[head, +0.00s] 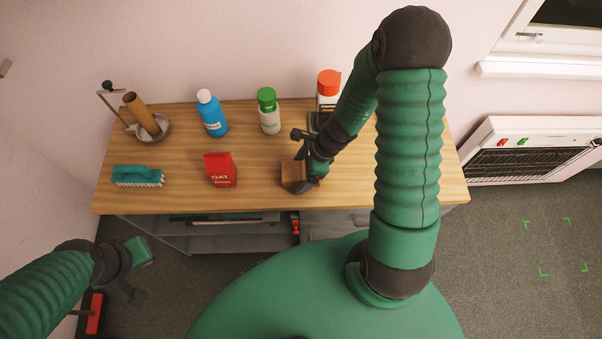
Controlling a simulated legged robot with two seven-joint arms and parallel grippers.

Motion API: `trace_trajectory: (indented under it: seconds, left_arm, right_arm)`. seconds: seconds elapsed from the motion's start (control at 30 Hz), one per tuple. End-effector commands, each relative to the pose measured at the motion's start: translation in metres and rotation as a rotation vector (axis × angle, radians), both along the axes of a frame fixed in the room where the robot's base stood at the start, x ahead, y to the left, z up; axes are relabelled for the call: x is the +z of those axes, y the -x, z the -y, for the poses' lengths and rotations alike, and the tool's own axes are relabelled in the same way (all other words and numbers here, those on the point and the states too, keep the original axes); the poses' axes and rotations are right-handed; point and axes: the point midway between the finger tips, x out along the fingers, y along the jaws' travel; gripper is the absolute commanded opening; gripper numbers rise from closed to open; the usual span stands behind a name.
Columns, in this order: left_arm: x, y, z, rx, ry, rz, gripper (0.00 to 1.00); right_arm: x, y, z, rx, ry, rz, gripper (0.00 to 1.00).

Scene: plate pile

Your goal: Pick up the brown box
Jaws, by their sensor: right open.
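The brown box (291,174) stands on the wooden table near its front edge, right of the red carton. My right gripper (306,160) is open at the box's right and upper side, with a finger close to the box on each of these sides. I cannot tell whether the fingers touch it. Part of the box is hidden behind the gripper. My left gripper (143,271) hangs low at the left, in front of the table and well away from the box.
The right end of the tabletop is clear.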

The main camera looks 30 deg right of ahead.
Motion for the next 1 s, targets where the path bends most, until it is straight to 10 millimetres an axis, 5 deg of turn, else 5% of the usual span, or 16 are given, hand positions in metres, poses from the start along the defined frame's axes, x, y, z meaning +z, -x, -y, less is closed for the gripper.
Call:
trace_trajectory:
  seconds: [0.6, 1.0]
  left_arm:
    - [-0.0043, -0.0001, -0.0001, 0.000, 0.000, 0.000, 0.00]
    - [-0.0037, -0.0001, -0.0001, 0.000, 0.000, 0.000, 0.00]
  right_arm:
    - [-0.0048, -0.0012, 0.0004, 0.000, 0.001, -0.001, 0.84]
    - [-0.0045, -0.0016, 0.0004, 0.000, 0.001, -0.001, 0.31]
